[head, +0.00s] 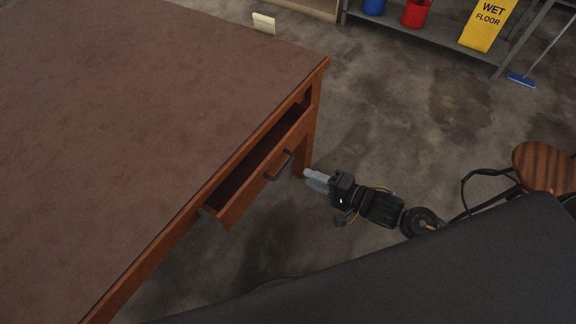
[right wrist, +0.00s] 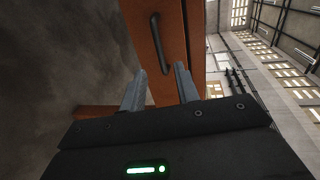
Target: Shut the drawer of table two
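The table (head: 130,120) has a brown top and a reddish wooden frame. Its drawer (head: 236,197) stands partly open, pulled out toward the right, with its dark inside showing. A dark bar handle (head: 279,166) is on the drawer front. It also shows in the right wrist view as a handle (right wrist: 158,44) on the orange-brown front (right wrist: 176,25). My right gripper (head: 312,180) is just to the right of the handle, pointing at the drawer front. Its two fingers (right wrist: 160,70) are apart, with the handle ahead of the gap; nothing is visibly held. My left gripper is out of view.
A small cream card (head: 264,23) stands at the table's far edge; no number is readable. A wooden stool (head: 546,167) is at right. A shelf (head: 440,35) at the back holds buckets and a yellow wet-floor sign (head: 487,22). Stained floor (head: 400,110) lies clear between.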

